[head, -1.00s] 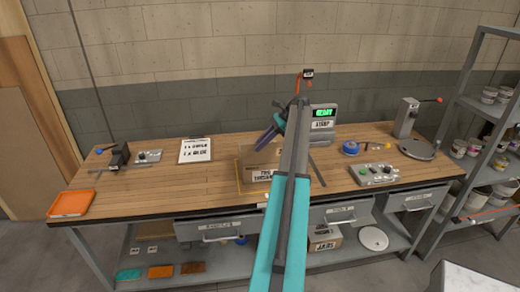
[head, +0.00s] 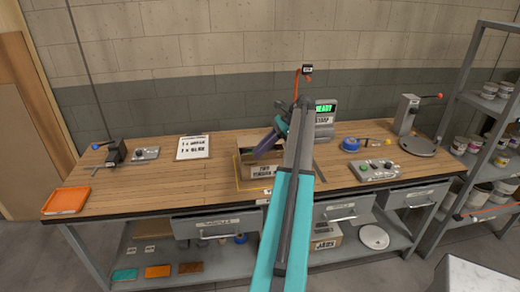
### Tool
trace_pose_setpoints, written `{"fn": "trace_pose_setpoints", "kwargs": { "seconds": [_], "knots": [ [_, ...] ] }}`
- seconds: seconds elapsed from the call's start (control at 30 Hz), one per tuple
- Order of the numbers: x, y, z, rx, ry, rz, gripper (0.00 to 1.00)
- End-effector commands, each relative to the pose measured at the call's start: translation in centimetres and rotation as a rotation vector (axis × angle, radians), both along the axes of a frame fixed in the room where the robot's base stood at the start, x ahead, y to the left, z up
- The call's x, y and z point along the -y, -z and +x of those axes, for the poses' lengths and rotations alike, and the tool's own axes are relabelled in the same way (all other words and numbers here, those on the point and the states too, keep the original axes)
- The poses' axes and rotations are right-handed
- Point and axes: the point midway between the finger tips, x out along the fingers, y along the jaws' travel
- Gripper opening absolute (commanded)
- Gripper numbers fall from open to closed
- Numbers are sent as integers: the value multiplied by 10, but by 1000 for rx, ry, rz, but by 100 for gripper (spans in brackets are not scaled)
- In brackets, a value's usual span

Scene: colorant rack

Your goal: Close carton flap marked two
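The brown carton (head: 249,172) stands on the workbench near the middle, inside a yellow outline. A white label with dark lettering, seemingly starting with "TWO", is on its front. A brown panel or flap edge shows at its top left, but the flap marks are too small to read. My gripper (head: 263,152) hangs over the top of the carton, its dark purple finger pointing down and left. My arm covers the carton's right side. I cannot tell whether the finger touches a flap, or how far apart the fingers are.
A lit terminal (head: 323,120) stands behind my arm. A control box (head: 377,170), blue roll (head: 350,145) and round-plate device (head: 418,146) are to the right. A white sheet (head: 194,148), small devices and an orange tray (head: 66,201) are left. Bench space left of the carton is clear.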

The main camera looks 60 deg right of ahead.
Motion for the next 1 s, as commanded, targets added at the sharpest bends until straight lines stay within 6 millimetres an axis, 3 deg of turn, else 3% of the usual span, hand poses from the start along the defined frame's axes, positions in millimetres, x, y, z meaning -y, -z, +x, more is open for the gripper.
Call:
{"fn": "trace_pose_setpoints", "kwargs": {
  "seconds": [0.5, 1.0],
  "knots": [
    [-40, -6, -26, 0, -1, 1, 22],
    [-46, -5, -31, 0, -1, 0, 22]
  ]
}}
